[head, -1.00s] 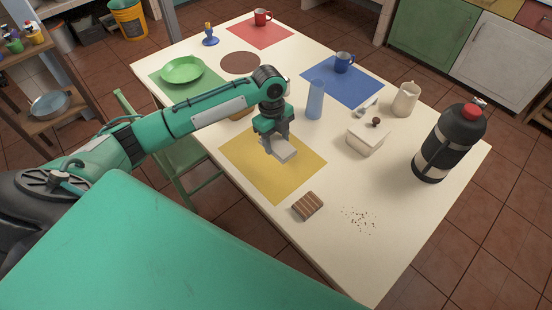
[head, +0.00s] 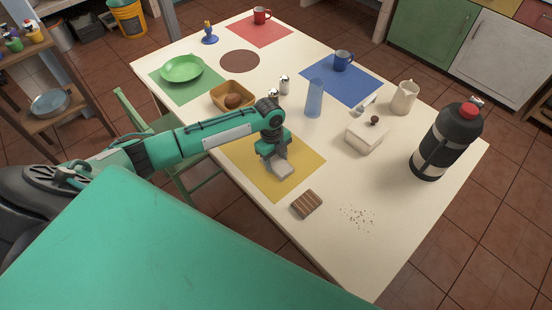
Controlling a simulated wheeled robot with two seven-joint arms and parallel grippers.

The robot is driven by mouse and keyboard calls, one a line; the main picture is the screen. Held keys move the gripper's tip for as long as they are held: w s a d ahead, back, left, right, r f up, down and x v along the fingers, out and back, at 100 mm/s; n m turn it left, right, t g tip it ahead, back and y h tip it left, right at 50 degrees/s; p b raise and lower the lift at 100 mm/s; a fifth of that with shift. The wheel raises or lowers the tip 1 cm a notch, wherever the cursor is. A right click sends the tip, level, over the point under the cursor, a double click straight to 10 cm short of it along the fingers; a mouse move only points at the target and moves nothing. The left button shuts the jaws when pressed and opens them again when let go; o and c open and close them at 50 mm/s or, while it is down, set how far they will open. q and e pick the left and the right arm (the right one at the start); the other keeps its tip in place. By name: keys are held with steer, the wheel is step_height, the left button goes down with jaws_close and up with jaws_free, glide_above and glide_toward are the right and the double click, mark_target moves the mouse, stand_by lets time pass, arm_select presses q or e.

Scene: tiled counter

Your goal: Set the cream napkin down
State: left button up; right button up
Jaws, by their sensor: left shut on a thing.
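My left gripper (head: 274,158) is over the yellow placemat (head: 296,182), pointing down. It is shut on the cream napkin (head: 279,171), a small folded, greyish-cream pad at its fingertips. The napkin is over the middle of the yellow placemat, very low; I cannot tell whether it touches the mat. The fingertips are partly hidden by the gripper body. My right gripper is not in view.
A striped brown block (head: 307,204) and crumbs (head: 357,217) lie nearer the front edge. A basket (head: 219,94), shakers (head: 284,85), blue glass (head: 314,99), butter dish (head: 367,138) and large flask (head: 445,142) stand around.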

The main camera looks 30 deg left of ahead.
mark_target(272, 159)
arm_select(q)
steer(key=shift+f, duration=0.15)
steer(key=o, duration=1)
steer(key=shift+c, duration=0.2)
step_height(272, 159, up, 12)
steer(key=a+b, duration=0.1)
steer(key=b, duration=0.1)
steer(key=shift+w+a, duration=0.3)
steer(key=shift+a, duration=0.05)
